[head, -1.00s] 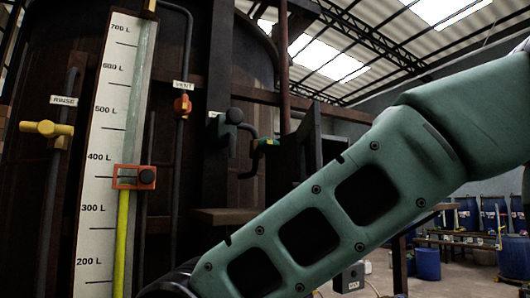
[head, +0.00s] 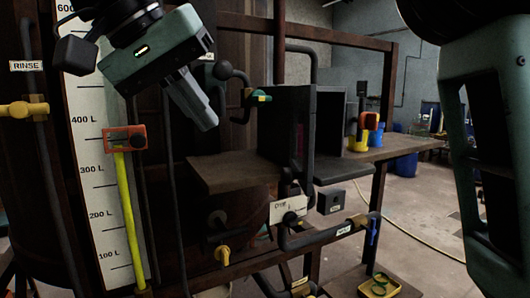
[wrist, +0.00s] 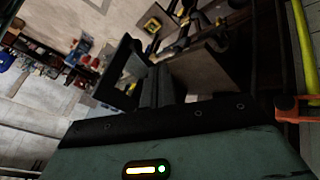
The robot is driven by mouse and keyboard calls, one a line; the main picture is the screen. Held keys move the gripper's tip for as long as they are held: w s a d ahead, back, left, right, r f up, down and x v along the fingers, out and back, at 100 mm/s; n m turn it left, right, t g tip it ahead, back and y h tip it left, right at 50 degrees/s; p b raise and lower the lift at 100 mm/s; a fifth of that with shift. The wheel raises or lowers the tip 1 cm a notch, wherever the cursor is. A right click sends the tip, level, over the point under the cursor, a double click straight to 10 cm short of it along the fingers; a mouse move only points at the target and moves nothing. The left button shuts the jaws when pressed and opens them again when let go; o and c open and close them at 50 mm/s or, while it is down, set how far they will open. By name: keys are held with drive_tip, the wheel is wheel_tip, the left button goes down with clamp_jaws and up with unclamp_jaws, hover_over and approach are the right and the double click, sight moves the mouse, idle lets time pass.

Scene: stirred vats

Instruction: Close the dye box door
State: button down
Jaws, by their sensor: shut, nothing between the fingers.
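The dye box (head: 331,120) is a dark grey box on a brown shelf, right of the middle in the head view. A dark upright panel (head: 281,122), seemingly its door, stands out at its left, and a gap shows beside it, so the door looks open. A dark upright bar is near the panel's right edge. My gripper (head: 206,122) is shut and empty, to the left of the panel and clear of it, with its fingers pointing down and right. In the wrist view the dark box (wrist: 122,68) lies beyond my fingers (wrist: 158,88).
The brown shelf (head: 228,174) has free room left of the panel. An orange-red knob (head: 371,121) is right of the box.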

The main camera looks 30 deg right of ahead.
drive_tip(key=d+f+b, duration=0.5)
drive_tip(key=d+f, duration=0.3)
drive_tip(key=d, duration=0.1)
drive_tip(key=shift+s, duration=0.3)
drive_tip(key=shift+d+f, duration=0.1)
drive_tip(key=shift+d, duration=0.05)
idle(0.4)
